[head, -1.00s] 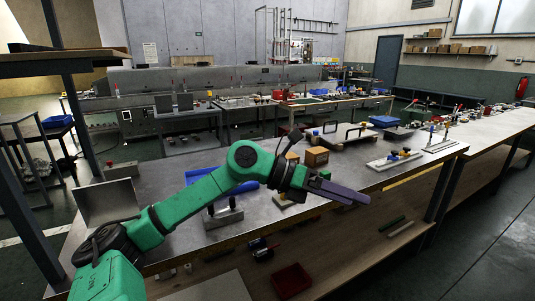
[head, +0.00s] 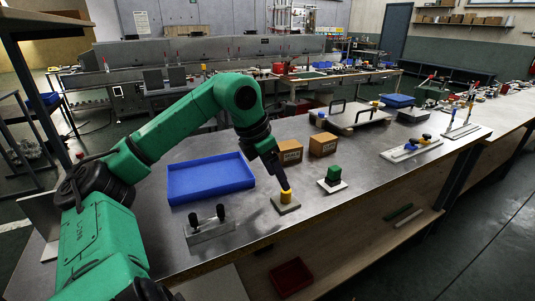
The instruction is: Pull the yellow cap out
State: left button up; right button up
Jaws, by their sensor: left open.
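The yellow cap (head: 286,196) stands upright on a small grey-green base plate (head: 287,207) near the front edge of the metal bench. My left gripper (head: 284,184) points down right above the cap, its dark fingers open. The fingertips are at or just over the cap's top; I cannot tell whether they touch it or reach around it. My right gripper is not in view.
A blue tray (head: 210,179) lies left of the cap. A metal block with two black knobs (head: 209,227) is at front left. A green block on a white plate (head: 333,178) stands close at right. Two cardboard boxes (head: 290,152) (head: 323,144) are behind.

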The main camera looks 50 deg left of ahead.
aim_at(286, 195)
pick_arm(q)
jog(key=p+x, duration=0.2)
jog(key=x, duration=0.4)
jog(key=shift+w, duration=0.1)
jog(key=shift+w+f, duration=0.1)
jog(key=shift+f, duration=0.25)
jog(key=c, duration=0.8)
grip_shut()
jog(key=shift+c, duration=0.4)
grip_release()
grip_shut()
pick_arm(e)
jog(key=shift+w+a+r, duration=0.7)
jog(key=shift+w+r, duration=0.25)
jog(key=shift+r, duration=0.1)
